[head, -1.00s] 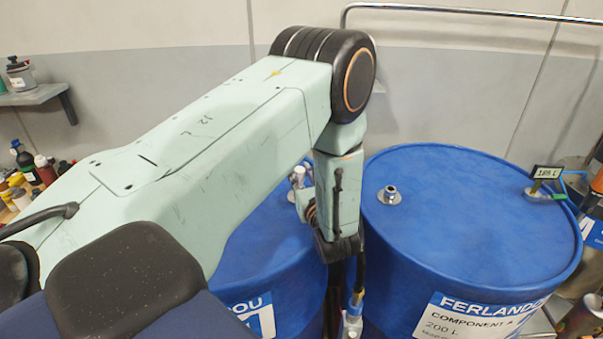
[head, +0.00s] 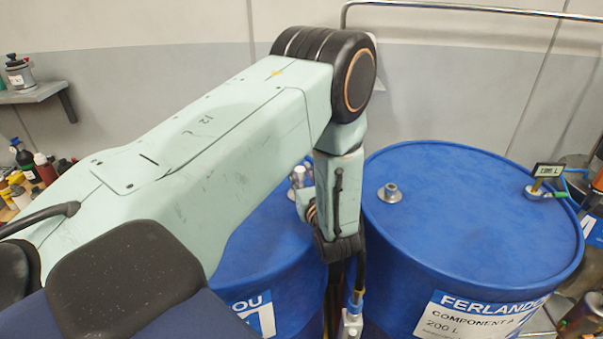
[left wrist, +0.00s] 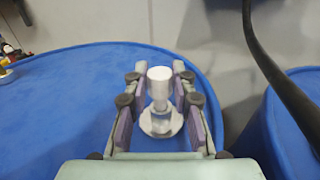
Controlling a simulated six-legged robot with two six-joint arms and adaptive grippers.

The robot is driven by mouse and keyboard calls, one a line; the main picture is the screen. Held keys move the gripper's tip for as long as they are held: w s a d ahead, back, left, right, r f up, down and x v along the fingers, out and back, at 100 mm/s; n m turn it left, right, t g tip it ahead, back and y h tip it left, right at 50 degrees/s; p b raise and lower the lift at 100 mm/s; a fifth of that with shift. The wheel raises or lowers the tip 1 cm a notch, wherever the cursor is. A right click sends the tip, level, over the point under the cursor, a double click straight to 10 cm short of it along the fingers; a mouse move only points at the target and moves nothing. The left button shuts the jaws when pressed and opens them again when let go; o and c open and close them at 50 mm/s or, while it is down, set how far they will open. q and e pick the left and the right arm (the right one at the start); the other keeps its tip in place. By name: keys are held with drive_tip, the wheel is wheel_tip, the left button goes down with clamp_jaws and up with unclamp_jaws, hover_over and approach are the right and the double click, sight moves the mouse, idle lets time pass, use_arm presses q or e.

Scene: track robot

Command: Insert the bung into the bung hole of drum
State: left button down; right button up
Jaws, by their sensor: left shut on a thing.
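In the left wrist view a silver bung (left wrist: 159,86), a short cylinder, stands upright between the purple pads of my left gripper (left wrist: 160,78). My left gripper is shut on it. A round metal flange (left wrist: 160,124) shows just below the cylinder, in front of the blue drum top (left wrist: 65,115). I cannot tell whether the bung touches the drum or is seated in a hole. In the head view my left arm hides much of the left drum (head: 255,245) and most of the gripper. A pale metal piece (head: 297,176) shows beside my wrist. My right gripper is out of view.
A metal rail (head: 470,10) runs behind. A shelf (head: 35,95) and several bottles are at the left.

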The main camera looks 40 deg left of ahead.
use_arm(q)
drive_tip(key=shift+f+b, duration=0.85)
drive_tip(key=shift+f, duration=0.35)
drive_tip(key=c, duration=1)
unclamp_jaws()
drive_tip(key=shift+r, duration=0.1)
drive_tip(key=shift+c, duration=0.2)
drive_tip(key=v, duration=1.2)
drive_tip(key=shift+s+d, duration=0.1)
